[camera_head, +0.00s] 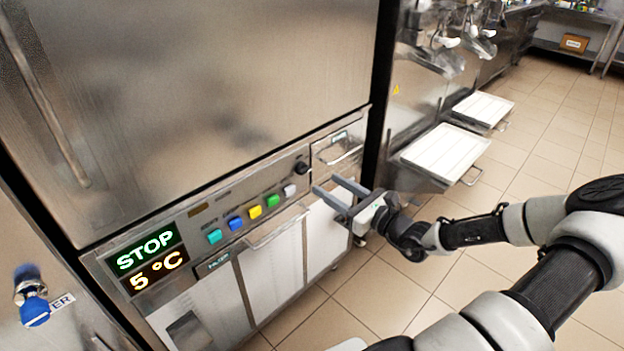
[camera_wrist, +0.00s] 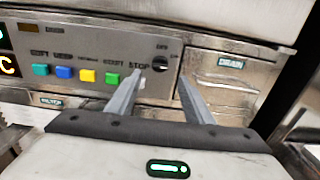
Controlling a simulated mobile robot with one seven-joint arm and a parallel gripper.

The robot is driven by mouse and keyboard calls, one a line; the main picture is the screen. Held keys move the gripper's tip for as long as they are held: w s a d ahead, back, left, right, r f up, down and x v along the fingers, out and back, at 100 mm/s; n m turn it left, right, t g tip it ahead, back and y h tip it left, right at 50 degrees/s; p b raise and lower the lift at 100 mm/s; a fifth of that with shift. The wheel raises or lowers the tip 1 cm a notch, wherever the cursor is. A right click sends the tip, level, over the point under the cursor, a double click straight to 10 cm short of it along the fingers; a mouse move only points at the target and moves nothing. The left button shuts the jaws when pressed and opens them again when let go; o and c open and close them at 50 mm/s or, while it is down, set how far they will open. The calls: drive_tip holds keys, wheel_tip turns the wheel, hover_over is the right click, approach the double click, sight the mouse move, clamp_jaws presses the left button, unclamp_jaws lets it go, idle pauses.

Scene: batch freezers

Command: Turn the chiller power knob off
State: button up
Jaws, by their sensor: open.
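A round black knob (camera_head: 301,167) sits at the upper right end of the chiller's steel control panel (camera_head: 265,181). In the wrist view the knob (camera_wrist: 160,62) lies just beyond and between the fingertips, with a small label above it that looks like "OFF". My gripper (camera_head: 325,184) is open and empty, its two grey fingers pointing at the panel from the right. The gripper (camera_wrist: 162,76) appears apart from the knob; the exact gap is hard to tell. The display (camera_head: 148,260) reads STOP and 5 °C.
Teal, blue, yellow, green and white buttons line the panel left of the knob; my left finger partly covers the white one in the wrist view. A DRAIN drawer (camera_wrist: 228,68) with a handle is at right. A blue-handled valve (camera_head: 34,310) is at lower left.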

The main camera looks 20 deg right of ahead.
sight(307, 172)
drive_tip(key=b+x, duration=0.1)
drive_tip(key=x, duration=0.6)
drive_tip(key=shift+w, duration=0.2)
drive_tip(key=c, duration=1)
drive_tip(key=shift+a, duration=0.1)
drive_tip(key=shift+c, duration=0.2)
